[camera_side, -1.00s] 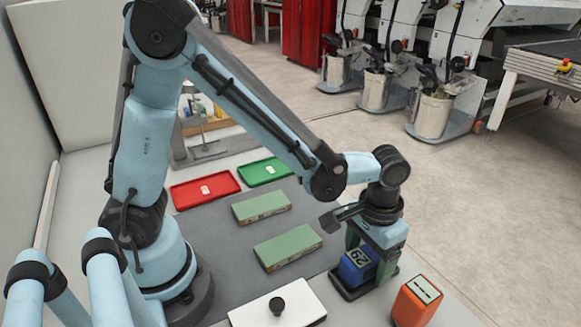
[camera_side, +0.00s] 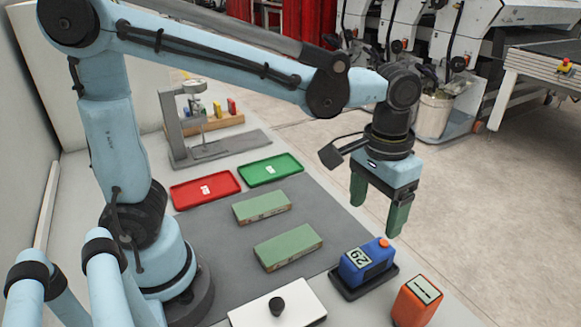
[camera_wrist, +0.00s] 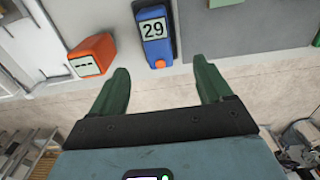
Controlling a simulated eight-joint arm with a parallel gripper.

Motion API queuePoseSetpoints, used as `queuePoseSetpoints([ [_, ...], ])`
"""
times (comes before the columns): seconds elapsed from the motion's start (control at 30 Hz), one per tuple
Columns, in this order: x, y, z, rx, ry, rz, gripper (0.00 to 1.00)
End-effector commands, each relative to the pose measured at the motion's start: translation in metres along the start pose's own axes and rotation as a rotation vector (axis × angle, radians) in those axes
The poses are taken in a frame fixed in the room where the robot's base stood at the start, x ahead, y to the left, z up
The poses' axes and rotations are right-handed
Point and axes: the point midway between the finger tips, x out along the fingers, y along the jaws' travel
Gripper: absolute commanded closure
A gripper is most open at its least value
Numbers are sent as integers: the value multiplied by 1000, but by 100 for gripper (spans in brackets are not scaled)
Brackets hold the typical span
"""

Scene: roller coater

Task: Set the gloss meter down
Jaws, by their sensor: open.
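The blue gloss meter (camera_side: 366,262), with a display reading 29 and an orange button, sits on a dark base plate (camera_side: 345,289) near the table's right edge. It also shows in the wrist view (camera_wrist: 155,38), ahead of my fingers. My gripper (camera_side: 378,212) is open and empty, with its green fingers pointing down, above the gloss meter and apart from it. In the wrist view the two fingers (camera_wrist: 160,82) stand wide apart with nothing between them.
An orange device (camera_side: 416,301) stands close to the right of the gloss meter. Two green blocks (camera_side: 287,247) lie on the grey mat. A white plate with a black knob (camera_side: 277,306) is at the front. Red (camera_side: 205,188) and green (camera_side: 270,168) trays and a test stand (camera_side: 185,128) are behind.

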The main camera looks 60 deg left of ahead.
Motion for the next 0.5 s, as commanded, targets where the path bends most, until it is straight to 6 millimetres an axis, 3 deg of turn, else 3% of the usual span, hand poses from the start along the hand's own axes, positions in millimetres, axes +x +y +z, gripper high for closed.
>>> queuePoseSetpoints([
  [0.23, -8, -50, 14, -7, 196, 43, 21],
  [0.5, -5, -102, 35, -4, 460, 29, 21],
])
